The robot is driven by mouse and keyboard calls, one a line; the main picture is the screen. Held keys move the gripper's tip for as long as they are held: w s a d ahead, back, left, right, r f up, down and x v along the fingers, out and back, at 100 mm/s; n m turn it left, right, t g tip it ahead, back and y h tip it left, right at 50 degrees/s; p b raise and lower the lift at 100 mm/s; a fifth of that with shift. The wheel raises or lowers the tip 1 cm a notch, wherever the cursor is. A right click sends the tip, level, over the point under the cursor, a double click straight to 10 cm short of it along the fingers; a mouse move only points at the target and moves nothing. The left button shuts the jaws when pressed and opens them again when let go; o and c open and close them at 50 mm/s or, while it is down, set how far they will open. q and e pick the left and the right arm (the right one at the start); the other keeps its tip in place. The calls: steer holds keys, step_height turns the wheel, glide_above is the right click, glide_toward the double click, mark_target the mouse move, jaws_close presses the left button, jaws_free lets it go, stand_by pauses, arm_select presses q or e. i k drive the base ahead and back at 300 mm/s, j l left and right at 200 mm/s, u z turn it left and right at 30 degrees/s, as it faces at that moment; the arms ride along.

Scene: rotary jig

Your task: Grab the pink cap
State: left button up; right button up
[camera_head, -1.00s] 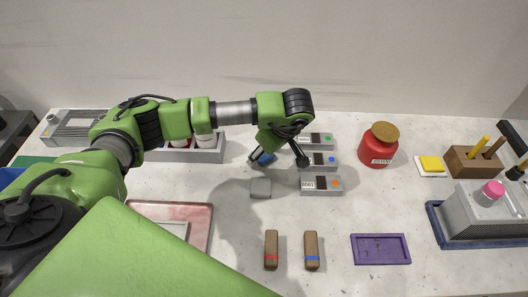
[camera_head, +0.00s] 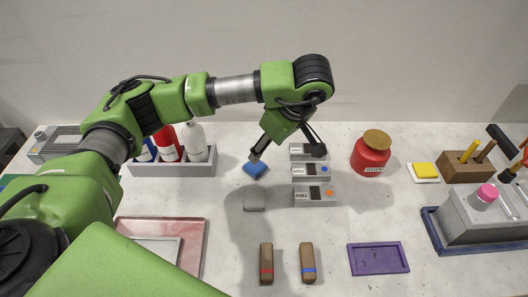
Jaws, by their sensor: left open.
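The pink cap (camera_head: 487,193) sits on top of a grey box-like fixture (camera_head: 478,221) at the right, well away from my left gripper. My left gripper (camera_head: 288,153) hangs over the middle of the table with its two dark fingers spread and nothing between them. Its left fingertip shows in front of a blue block, its right one over the small labelled boxes.
Between my left gripper and the fixture stand a red jar (camera_head: 370,158), a yellow pad (camera_head: 424,170) and a wooden block (camera_head: 466,167) with sticks. A purple tray (camera_head: 378,259) lies in front. Labelled boxes (camera_head: 315,195) and a blue block (camera_head: 255,170) lie below my left gripper.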

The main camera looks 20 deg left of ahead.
mark_target(487, 192)
steer(key=k+l, duration=0.3)
steer(key=k, duration=0.15)
steer(key=k+l, duration=0.25)
steer(key=k, duration=0.25)
steer(key=k+l, duration=0.3)
steer(key=k, duration=0.15)
